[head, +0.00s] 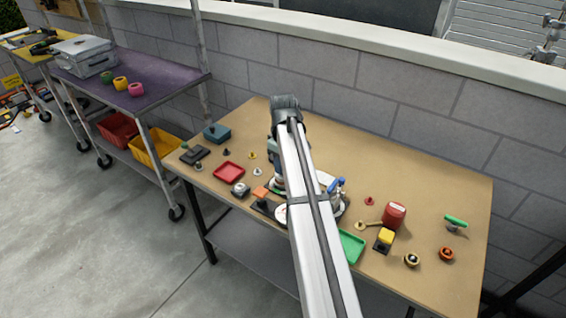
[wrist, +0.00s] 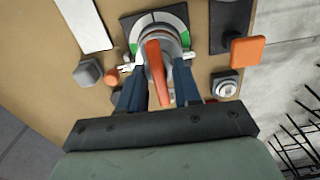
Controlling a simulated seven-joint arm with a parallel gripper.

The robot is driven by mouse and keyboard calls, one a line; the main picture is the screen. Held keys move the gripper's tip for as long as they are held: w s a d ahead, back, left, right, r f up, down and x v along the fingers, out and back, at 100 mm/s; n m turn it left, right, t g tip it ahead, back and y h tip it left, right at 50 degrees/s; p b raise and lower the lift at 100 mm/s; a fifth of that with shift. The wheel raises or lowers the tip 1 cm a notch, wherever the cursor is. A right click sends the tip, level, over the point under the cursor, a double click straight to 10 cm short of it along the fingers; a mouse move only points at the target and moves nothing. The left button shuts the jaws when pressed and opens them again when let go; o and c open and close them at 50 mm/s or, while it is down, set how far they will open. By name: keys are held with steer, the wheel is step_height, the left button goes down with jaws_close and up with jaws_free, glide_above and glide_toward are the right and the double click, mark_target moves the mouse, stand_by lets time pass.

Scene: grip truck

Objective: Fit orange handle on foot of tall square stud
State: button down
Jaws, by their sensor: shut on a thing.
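In the wrist view, my gripper (wrist: 156,70) has its two blue fingers on either side of the orange handle (wrist: 157,72). The exact contact at the fingertips is hidden. In the head view, my gripper (head: 277,172) is low over the table's middle, largely behind my arm. I cannot make out the tall square stud for certain.
A white and green dial plate (wrist: 136,22) lies below the gripper. An orange block (wrist: 248,51) and a white button (wrist: 226,84) stand to its right, a grey knob (wrist: 88,72) to its left. A red tray (head: 229,173) and green tray (head: 351,246) flank my arm.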

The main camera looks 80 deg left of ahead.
steer(key=shift+f, duration=0.2)
steer(key=c, duration=0.7)
jaws_free()
steer(key=shift+o, duration=0.2)
steer(key=shift+o, duration=1.4)
steer(key=shift+r, duration=0.1)
steer(key=shift+r, duration=3.65)
